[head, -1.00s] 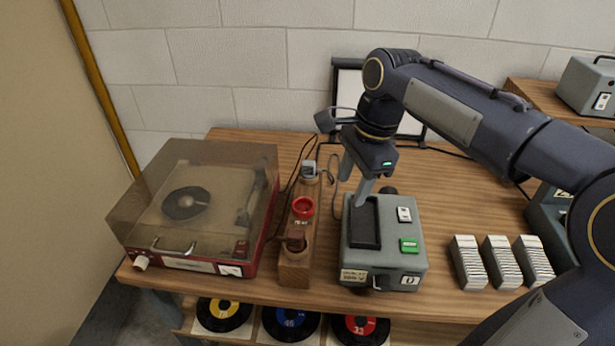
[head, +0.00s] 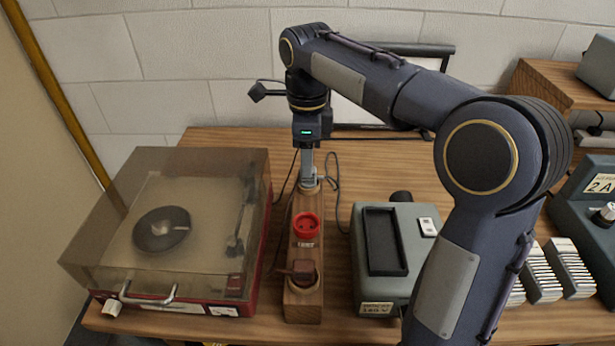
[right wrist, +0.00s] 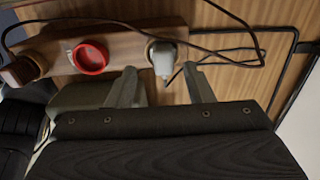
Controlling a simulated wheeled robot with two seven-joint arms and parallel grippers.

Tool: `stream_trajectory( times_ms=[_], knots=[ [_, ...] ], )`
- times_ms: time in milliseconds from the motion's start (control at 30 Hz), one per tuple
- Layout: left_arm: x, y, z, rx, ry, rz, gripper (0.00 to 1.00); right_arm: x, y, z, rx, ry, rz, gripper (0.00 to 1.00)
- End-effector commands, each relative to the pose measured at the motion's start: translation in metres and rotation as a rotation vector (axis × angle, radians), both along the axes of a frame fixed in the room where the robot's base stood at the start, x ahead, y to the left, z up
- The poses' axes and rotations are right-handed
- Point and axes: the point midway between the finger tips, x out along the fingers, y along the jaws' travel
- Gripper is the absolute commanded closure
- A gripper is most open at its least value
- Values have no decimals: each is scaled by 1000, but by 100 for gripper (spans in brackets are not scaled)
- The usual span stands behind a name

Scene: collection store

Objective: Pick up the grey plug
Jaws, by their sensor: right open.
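The grey plug (right wrist: 163,58) sits in the end socket of a wooden socket block (right wrist: 120,40), with a dark cord running from it. In the head view the plug (head: 309,183) is at the far end of the block (head: 303,270), partly hidden by my right gripper (head: 308,172). My right gripper is open, directly above the plug. In the right wrist view its two fingertips (right wrist: 161,72) are on either side of the plug, with gaps visible. I cannot tell how far above it they are. My left gripper is not in view.
The block also holds a red socket (head: 305,227) and a brown plug (head: 302,271). A record player (head: 165,235) stands to the left, a grey box (head: 375,285) to the right. Loose dark cables (head: 335,185) lie around the block's far end.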

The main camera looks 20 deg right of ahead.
Motion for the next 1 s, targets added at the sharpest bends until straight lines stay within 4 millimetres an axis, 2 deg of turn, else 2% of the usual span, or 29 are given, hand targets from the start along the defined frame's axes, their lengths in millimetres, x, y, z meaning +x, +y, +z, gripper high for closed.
stream_trajectory(
  times_ms=[100, 233, 367, 567, 867, 1000],
  knots=[
    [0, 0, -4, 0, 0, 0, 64, 1, -4, -20, 0, 4, -1, 53],
    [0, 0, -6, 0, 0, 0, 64, 1, -4, -38, -1, 4, 1, 53],
    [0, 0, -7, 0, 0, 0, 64, 1, -4, -45, 0, 1, 2, 53],
    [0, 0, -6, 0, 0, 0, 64, 1, -4, -45, 0, 1, 2, 53],
    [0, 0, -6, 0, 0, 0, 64, 1, -4, -45, 1, 0, 2, 91],
    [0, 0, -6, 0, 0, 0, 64, 1, -4, -44, 1, 0, 2, 92]
  ],
)
